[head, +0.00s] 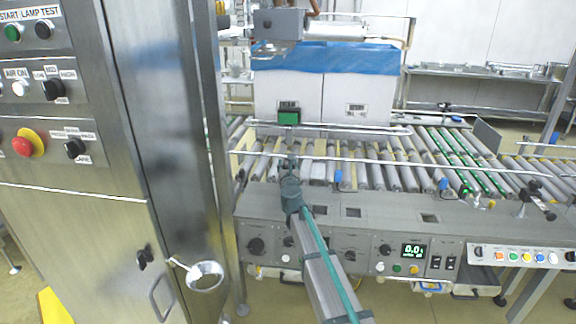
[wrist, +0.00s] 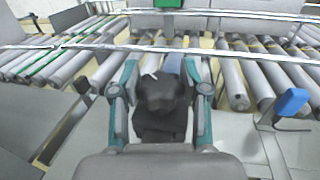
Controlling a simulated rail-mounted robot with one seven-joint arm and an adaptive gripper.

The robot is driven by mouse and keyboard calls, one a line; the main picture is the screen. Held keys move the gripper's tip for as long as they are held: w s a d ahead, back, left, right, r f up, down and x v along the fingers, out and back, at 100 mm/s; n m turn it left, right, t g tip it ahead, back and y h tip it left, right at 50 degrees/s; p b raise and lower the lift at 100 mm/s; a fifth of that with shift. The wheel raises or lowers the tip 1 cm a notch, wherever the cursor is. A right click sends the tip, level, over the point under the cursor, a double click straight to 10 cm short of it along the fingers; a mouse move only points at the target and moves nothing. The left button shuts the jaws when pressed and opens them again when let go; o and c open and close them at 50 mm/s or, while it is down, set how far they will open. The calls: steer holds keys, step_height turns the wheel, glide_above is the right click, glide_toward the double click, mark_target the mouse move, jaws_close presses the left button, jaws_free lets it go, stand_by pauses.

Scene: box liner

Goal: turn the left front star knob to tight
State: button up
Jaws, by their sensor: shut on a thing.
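The left front star knob (wrist: 158,92) is a dark lobed knob on a dark block, between my fingers in the wrist view. My gripper (wrist: 160,74) is shut on it, with a teal-edged finger on either side. In the head view my gripper (head: 290,178) reaches over the front edge of the roller conveyor, and its body mostly hides the knob. Any tight marking on the knob cannot be made out.
Guide rails (head: 380,161) cross above the rollers just beyond my gripper. A blue sensor (wrist: 291,102) stands close on the right. A white box with a blue liner (head: 325,62) is behind. A steel cabinet (head: 75,240) fills the left.

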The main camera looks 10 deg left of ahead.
steer(key=m+h, duration=0.2)
steer(key=h, duration=0.1)
steer(key=shift+a+p, duration=0.15)
steer(key=shift+p, duration=0.25)
steer(key=m+h, duration=0.2)
steer(key=h, duration=0.1)
steer(key=m+h, duration=0.1)
steer(key=h, duration=0.2)
steer(key=shift+w+f+m+g+b, duration=0.1)
steer(key=shift+w+m+g+b, duration=0.05)
steer(key=shift+m+g+b, duration=0.2)
steer(key=m+g+h, duration=0.1)
steer(key=m+h, duration=0.1)
steer(key=h, duration=0.1)
steer(key=shift+g+b, duration=0.35)
steer(key=shift+b, duration=0.05)
steer(key=shift+m+g+h+b, duration=0.35)
steer(key=shift+m+g+h, duration=0.45)
steer(key=shift+m+h, duration=0.35)
steer(key=shift+s+d, duration=0.2)
steer(key=o, duration=1.2)
steer(key=shift+c, duration=0.2)
